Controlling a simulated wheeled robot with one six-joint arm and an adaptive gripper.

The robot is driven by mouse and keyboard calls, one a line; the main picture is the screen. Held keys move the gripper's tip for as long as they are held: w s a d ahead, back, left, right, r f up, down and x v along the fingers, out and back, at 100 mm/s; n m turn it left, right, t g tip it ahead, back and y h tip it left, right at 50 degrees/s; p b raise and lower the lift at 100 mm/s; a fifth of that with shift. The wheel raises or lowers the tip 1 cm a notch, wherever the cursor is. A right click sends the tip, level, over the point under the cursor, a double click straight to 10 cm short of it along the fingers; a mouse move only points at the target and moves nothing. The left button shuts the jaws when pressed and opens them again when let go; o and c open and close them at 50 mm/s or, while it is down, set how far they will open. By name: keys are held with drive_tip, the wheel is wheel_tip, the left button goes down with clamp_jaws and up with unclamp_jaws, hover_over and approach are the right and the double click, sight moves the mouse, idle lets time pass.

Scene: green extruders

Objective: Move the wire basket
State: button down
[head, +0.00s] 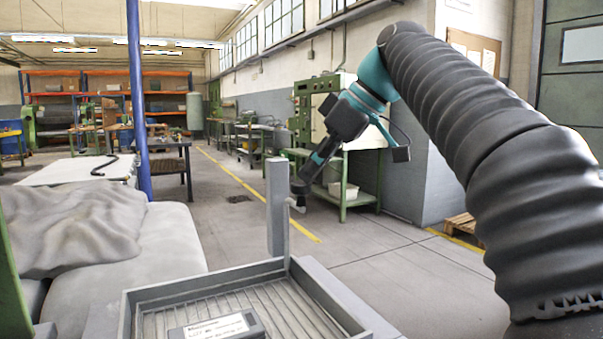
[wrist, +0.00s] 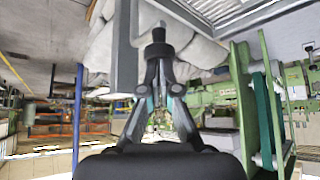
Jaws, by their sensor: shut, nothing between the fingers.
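No wire basket can be made out for certain. A shallow grey tray (head: 352,325) with a ribbed, grid-like floor is at the bottom of the head view, and its ribbed floor also shows at the top of the wrist view (wrist: 208,9). A dark labelled box (head: 215,328) lies in it. A grey upright post (head: 277,215) stands at its far corner. My gripper (head: 300,187) is just right of the post in the head view, pointing down. In the wrist view its fingertips (wrist: 158,48) meet, shut and empty, close to the post (wrist: 125,50); contact is unclear.
A pale covered couch-like form (head: 160,245) lies on the left, under a grey cloth (head: 75,225). A blue pole (head: 137,100) rises behind it. A green bench (head: 345,200) with a whitish container (head: 343,190) stands beyond my gripper. The floor at centre right is clear.

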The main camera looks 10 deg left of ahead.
wheel_tip(320, 180, down, 6)
drive_tip(key=b, duration=0.4)
drive_tip(key=shift+d+r, duration=0.1)
drive_tip(key=shift+r, duration=0.25)
drive_tip(key=d, duration=0.1)
drive_tip(key=d+p, duration=0.1)
drive_tip(key=r, duration=0.1)
drive_tip(key=shift+s+d, duration=0.3)
drive_tip(key=shift+d, duration=0.1)
approach(306, 208)
drive_tip(key=shift+w+d+r, duration=0.1)
drive_tip(key=shift+d, duration=0.55)
drive_tip(key=shift+w+d+r, duration=0.1)
drive_tip(key=shift+d, duration=0.5)
